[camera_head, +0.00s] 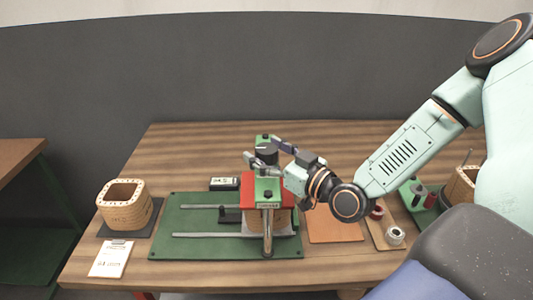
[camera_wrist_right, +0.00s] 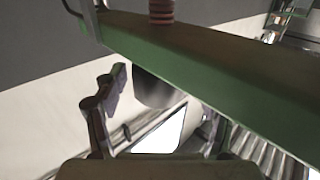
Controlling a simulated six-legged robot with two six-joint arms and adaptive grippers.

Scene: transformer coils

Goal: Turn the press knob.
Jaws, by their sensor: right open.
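The press (camera_head: 268,185) stands on a green base plate (camera_head: 170,225), with a green top beam and a red plate over a tan wound coil (camera_head: 256,222). Its black round knob (camera_head: 266,150) is on top. My right gripper (camera_head: 266,153) comes in from the right at knob height. Its fingers are open, one on the near side and one on the far side of the knob; I cannot tell if they touch it. In the right wrist view, a dark rounded part (camera_wrist_right: 153,90), likely the knob, shows beside a finger, below a green beam (camera_wrist_right: 200,70). My left gripper is not in view.
A tan coil (camera_head: 126,212) stands on a dark mat at the left, with a clipboard (camera_head: 111,258) in front. A small black device (camera_head: 224,184) lies behind the base plate. An orange mat (camera_head: 335,226) and a white roll (camera_head: 395,236) lie right of the press.

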